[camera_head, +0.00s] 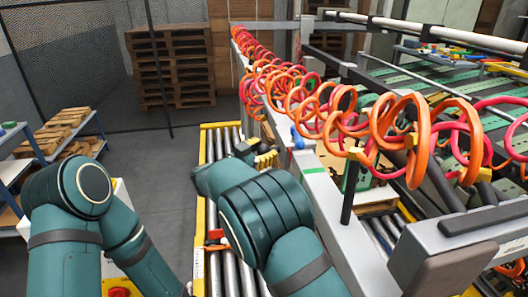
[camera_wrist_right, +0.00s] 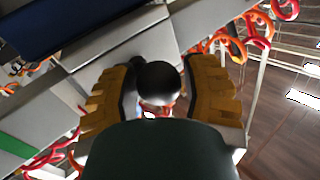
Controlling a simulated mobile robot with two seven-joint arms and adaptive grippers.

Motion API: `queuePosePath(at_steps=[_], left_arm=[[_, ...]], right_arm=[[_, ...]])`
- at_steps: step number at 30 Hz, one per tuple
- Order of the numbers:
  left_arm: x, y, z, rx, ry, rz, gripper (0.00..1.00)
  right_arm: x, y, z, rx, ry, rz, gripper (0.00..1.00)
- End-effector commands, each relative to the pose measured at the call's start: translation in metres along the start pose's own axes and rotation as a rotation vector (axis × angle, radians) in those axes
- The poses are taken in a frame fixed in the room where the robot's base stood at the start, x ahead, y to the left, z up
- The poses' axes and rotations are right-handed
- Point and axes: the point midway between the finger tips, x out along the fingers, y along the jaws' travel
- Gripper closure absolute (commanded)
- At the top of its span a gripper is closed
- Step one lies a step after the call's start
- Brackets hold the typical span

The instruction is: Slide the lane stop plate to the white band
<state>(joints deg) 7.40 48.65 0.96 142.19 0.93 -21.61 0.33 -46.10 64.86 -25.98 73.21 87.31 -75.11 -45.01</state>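My right gripper (camera_head: 266,160) is over the roller lane beside the pale grey rail, mostly hidden behind my right arm; only its yellow finger pads show. In the right wrist view its two ribbed yellow fingers (camera_wrist_right: 160,95) stand apart. A dark rounded shape (camera_wrist_right: 158,80) shows between them; I cannot tell what it is or whether the fingers touch it. A green band (camera_head: 313,171) crosses the grey rail, and a blue knob (camera_head: 297,140) stands on it. I cannot clearly make out the lane stop plate or the white band. My left gripper is out of view.
Wooden pallets (camera_head: 170,65) are stacked at the back. The grey floor left of the lane is clear.

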Motion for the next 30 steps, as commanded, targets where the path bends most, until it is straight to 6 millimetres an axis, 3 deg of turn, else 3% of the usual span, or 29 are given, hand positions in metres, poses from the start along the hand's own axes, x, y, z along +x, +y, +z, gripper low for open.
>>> queuePosePath(at_steps=[2, 14, 30], left_arm=[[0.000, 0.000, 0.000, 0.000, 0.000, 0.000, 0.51], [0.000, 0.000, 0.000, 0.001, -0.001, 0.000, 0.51], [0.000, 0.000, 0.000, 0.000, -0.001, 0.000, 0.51]], right_arm=[[0.000, 0.000, 0.000, 0.001, 0.000, 0.001, 0.28], [-0.007, 0.000, 0.001, 0.000, -0.002, 0.002, 0.28], [-0.102, 0.000, 0.000, 0.000, -0.001, 0.000, 0.28]])
